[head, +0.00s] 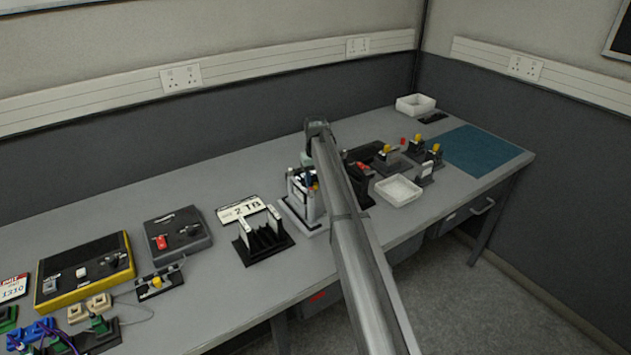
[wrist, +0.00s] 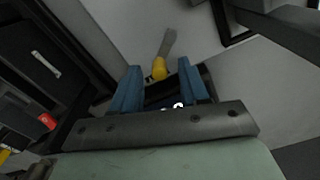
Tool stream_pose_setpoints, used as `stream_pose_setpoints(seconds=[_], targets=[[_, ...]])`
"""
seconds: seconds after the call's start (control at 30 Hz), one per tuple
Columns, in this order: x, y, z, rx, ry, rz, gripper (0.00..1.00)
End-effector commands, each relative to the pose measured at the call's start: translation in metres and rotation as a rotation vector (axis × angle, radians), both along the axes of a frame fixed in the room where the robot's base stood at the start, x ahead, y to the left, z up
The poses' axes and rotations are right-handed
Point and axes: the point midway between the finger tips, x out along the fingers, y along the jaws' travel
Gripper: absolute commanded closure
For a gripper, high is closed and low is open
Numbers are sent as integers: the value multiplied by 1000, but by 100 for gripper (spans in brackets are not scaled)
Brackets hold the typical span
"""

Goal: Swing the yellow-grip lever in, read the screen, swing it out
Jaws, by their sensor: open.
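In the wrist view the yellow grip (wrist: 159,70) sits at the end of a short grey lever, which points away toward the top of the picture. My gripper (wrist: 158,66) is open, with one blue finger on either side of the grip in the picture. I cannot tell whether either finger touches it, or how far it is in depth. In the head view my arm crosses the middle of the bench and hides the gripper; I cannot pick out this lever there for certain. I cannot make out a readable screen in either view.
In the head view several small yellow-topped fixtures (head: 416,142) and a white tray (head: 398,190) stand right of my arm. A black rack (head: 263,241) and a yellow-edged panel (head: 85,271) stand left. The teal mat (head: 480,150) at the far right is clear.

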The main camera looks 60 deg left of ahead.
Motion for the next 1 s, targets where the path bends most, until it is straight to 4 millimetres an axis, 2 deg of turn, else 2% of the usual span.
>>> stream_pose_setpoints(seconds=[0.17,0.5,0.7,1.0], targets=[[0,0,20,1,0,0,56],[1,0,86,1,0,0,56],[1,0,117,1,0,0,56],[1,0,135,0,0,0,56]])
